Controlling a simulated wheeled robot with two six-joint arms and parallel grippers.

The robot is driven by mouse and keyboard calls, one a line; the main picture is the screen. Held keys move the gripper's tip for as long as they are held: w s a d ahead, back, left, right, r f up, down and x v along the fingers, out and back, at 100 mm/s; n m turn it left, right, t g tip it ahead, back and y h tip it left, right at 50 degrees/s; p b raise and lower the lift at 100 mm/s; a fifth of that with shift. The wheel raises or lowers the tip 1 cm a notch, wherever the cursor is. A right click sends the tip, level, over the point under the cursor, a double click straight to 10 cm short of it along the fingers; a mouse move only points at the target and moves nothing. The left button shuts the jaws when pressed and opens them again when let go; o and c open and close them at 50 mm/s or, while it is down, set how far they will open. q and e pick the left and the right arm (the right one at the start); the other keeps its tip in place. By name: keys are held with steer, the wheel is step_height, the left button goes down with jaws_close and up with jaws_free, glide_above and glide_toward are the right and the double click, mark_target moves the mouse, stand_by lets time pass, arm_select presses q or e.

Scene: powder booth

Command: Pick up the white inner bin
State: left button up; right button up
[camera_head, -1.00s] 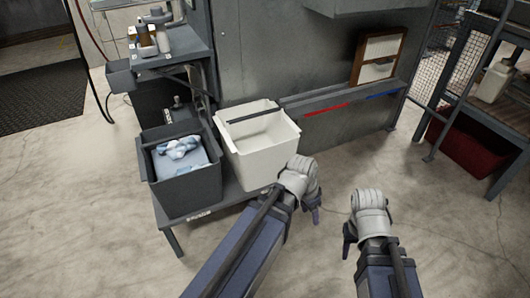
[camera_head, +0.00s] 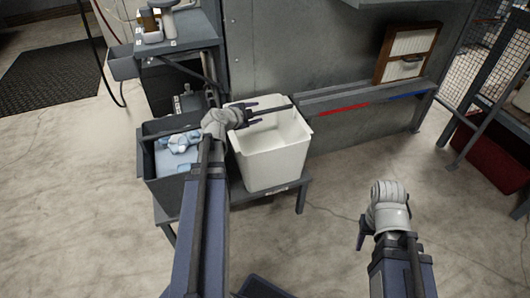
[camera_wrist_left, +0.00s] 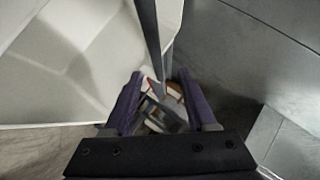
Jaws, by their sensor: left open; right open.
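The white inner bin (camera_head: 270,160) stands upright on a low grey stand, right of a dark grey bin. A dark bar (camera_head: 278,107) crosses its top. My left gripper (camera_head: 258,110) is open at the bin's upper left rim, fingers pointing right along the bar. In the left wrist view, the bin (camera_wrist_left: 55,70) fills the left side and a dark bar (camera_wrist_left: 150,35) runs down between the open fingers (camera_wrist_left: 158,82). Contact with the bar cannot be told. My right gripper (camera_head: 378,222) is open and empty over the floor at right.
The dark grey bin (camera_head: 150,180) beside it holds light blue cloth. Behind the bin is a grey booth wall (camera_head: 300,50) with a ledge (camera_head: 365,100) carrying a framed filter (camera_head: 408,52). A shelf of bottles (camera_head: 185,38) stands back left. Open floor (camera_head: 335,215) lies at right.

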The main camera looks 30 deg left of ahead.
mark_target(263, 112)
arm_select(q)
steer(key=shift+b+x, duration=0.45)
steer(key=shift+x, duration=0.8)
steer(key=b+x, duration=0.1)
steer(key=x, duration=0.1)
steer(key=f+b+x, duration=0.1)
steer(key=b+x, duration=0.1)
steer(key=shift+w+a+f, duration=0.15)
steer(key=shift+a, duration=0.05)
steer(key=shift+w, duration=0.25)
steer(key=shift+d, duration=0.1)
steer(key=shift+c, duration=0.4)
jaws_close()
